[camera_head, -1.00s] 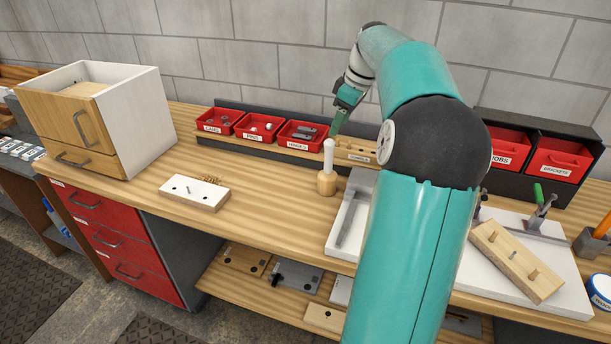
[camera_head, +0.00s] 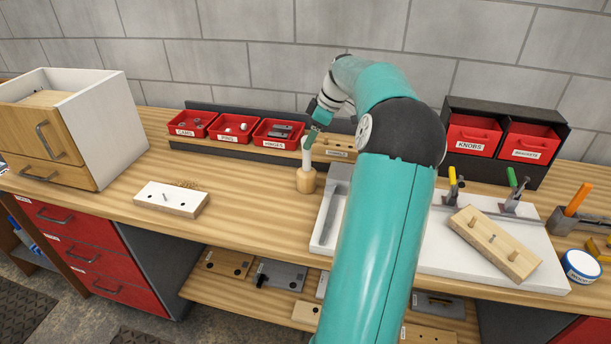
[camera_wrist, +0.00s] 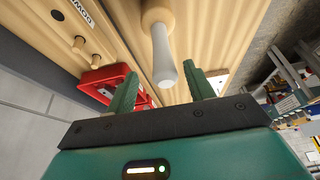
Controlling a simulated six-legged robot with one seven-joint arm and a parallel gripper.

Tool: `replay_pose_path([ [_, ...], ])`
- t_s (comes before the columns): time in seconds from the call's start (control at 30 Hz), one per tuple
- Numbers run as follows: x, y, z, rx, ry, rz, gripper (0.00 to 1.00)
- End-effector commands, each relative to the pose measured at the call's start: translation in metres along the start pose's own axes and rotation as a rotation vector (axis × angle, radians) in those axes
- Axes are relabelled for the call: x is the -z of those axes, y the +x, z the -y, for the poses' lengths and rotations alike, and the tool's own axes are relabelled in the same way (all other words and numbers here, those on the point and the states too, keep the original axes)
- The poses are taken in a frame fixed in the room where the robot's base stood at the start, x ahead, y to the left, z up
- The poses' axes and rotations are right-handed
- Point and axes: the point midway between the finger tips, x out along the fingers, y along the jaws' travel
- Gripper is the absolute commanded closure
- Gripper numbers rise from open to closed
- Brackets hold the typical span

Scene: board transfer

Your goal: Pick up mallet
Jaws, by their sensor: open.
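The mallet (camera_head: 306,178) stands upright on the wooden bench top, its wooden head down and its pale handle pointing up. In the wrist view the mallet's light grey handle (camera_wrist: 164,55) points toward my gripper (camera_wrist: 163,92), its end close to the gap between the two green fingers. The fingers are spread apart with nothing between them. In the head view my gripper (camera_head: 310,138) is just above the handle's top end; the fingertips are small there, and I cannot tell whether they touch it.
Behind the mallet are red bins (camera_head: 278,132) and a wooden dowel block (camera_head: 336,146). A white-topped block (camera_head: 171,198) sits left.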

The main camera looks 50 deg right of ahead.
Motion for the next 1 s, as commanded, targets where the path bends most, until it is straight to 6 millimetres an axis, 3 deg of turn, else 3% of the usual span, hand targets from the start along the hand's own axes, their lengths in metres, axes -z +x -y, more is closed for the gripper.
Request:
replay_pose_path([
  [0.4, 0.005, 0.052, 0.005, 0.002, -0.002, 0.000, 0.47],
  [0.67, 0.005, 0.055, 0.005, 0.000, -0.003, 0.000, 0.47],
  [0.93, 0.005, 0.055, 0.005, 0.000, -0.003, 0.000, 0.98],
  [1.0, 0.005, 0.054, 0.005, -0.002, -0.003, 0.000, 1.00],
])
